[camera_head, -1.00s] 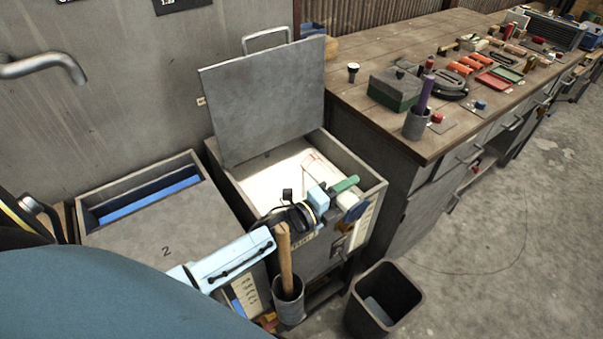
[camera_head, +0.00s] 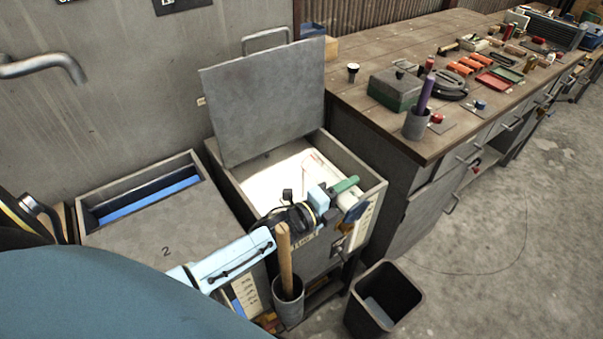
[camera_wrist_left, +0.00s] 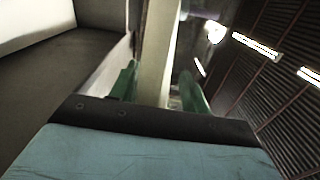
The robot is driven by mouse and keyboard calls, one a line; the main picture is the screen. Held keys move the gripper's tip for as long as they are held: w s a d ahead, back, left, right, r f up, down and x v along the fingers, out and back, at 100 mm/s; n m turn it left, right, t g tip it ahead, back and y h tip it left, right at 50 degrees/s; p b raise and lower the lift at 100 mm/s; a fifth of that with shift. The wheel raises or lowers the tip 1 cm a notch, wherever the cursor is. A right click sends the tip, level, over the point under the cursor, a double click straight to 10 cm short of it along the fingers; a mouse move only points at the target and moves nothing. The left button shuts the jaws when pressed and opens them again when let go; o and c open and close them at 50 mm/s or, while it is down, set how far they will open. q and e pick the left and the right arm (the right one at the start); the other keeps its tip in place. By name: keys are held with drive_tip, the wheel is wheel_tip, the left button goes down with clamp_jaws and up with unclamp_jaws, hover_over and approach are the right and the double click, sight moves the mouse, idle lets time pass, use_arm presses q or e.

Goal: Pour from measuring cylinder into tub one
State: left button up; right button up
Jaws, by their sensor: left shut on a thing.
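Tub one (camera_head: 374,188) is the grey bin in the middle of the head view. Its lid (camera_head: 265,100) is raised at the back, and its inside looks bright white. My left gripper (camera_head: 343,190), with green fingers, is at the tub's right front rim. It is shut on the measuring cylinder (camera_head: 317,167), a pale clear tube with reddish edges and a blue base (camera_head: 354,211). The cylinder is tipped well over, with its far end over the tub's opening. In the left wrist view the cylinder (camera_wrist_left: 158,50) runs between the fingers. Any liquid cannot be made out. My right gripper is not in view.
A second tub, marked 2 (camera_head: 150,235), stands to the left. A holder (camera_head: 288,307) with a wooden handle stands in front of tub one, close to my left arm. A dark bin (camera_head: 385,297) is on the floor. A cluttered workbench (camera_head: 400,150) stands to the right.

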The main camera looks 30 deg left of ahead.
use_arm(q)
drive_tip(key=shift+r, duration=0.15)
drive_tip(key=shift+a+n, duration=0.1)
drive_tip(key=shift+n, duration=0.5)
idle(1.0)
drive_tip(key=shift+r+p, duration=0.15)
drive_tip(key=shift+p, duration=0.25)
drive_tip(key=shift+w+a+r+n+p, duration=0.1)
drive_tip(key=shift+a+r+n+p, duration=0.05)
drive_tip(key=shift+r+n+p, duration=0.45)
drive_tip(key=shift+f, duration=0.1)
drive_tip(key=shift+f+m+b, duration=0.2)
drive_tip(key=shift+m+b, duration=0.3)
drive_tip(key=shift+m, duration=0.6)
drive_tip(key=m, duration=0.1)
drive_tip(key=m+b, duration=0.1)
drive_tip(key=shift+d+f+m, duration=0.1)
drive_tip(key=shift+d+m, duration=0.1)
drive_tip(key=shift+m, duration=0.1)
